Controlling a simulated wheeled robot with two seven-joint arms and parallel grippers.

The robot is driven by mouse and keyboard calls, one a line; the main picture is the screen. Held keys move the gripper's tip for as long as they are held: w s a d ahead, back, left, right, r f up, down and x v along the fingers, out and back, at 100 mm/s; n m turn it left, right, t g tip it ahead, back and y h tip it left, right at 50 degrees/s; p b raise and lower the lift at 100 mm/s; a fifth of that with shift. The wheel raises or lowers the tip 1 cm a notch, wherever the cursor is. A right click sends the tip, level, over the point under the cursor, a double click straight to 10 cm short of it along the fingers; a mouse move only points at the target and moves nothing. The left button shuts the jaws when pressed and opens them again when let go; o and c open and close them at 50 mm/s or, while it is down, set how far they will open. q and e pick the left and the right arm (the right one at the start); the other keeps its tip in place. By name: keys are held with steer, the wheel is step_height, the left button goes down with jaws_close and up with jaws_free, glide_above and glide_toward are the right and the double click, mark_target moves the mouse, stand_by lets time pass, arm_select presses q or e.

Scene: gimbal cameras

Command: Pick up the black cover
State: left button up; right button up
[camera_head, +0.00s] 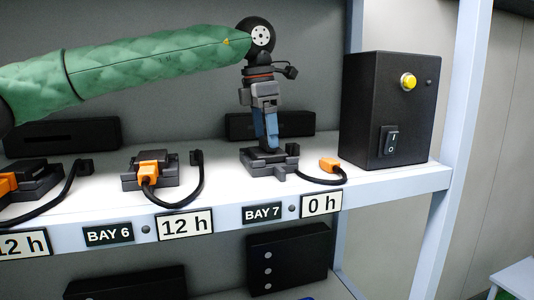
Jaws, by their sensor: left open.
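My left gripper (266,141) comes down from the green-sleeved arm and points straight down over bay 7. It is open, with its blue-sided fingers close above a low black piece on the dock (262,163) there. The black piece is partly hidden behind the fingers, and I cannot tell whether they touch it. No part is clearly recognisable as a separate black cover. My right gripper is not in view.
A black box (362,112) with a yellow button and a rocker switch stands right of bay 7. An orange plug (331,165) on a black cable lies between them. Bay 6 holds another dock (151,176) with an orange plug. The white shelf (400,179) has a raised labelled front edge.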

arm_select(q)
steer(key=shift+s+f, duration=0.15)
steer(key=shift+f, duration=0.3)
steer(key=shift+s+d+f, duration=0.1)
steer(key=shift+s, duration=0.3)
steer(key=shift+w+f, duration=0.15)
steer(key=shift+w, duration=0.2)
steer(key=c, duration=0.9)
steer(key=shift+s, duration=0.25)
steer(key=shift+c, duration=0.9)
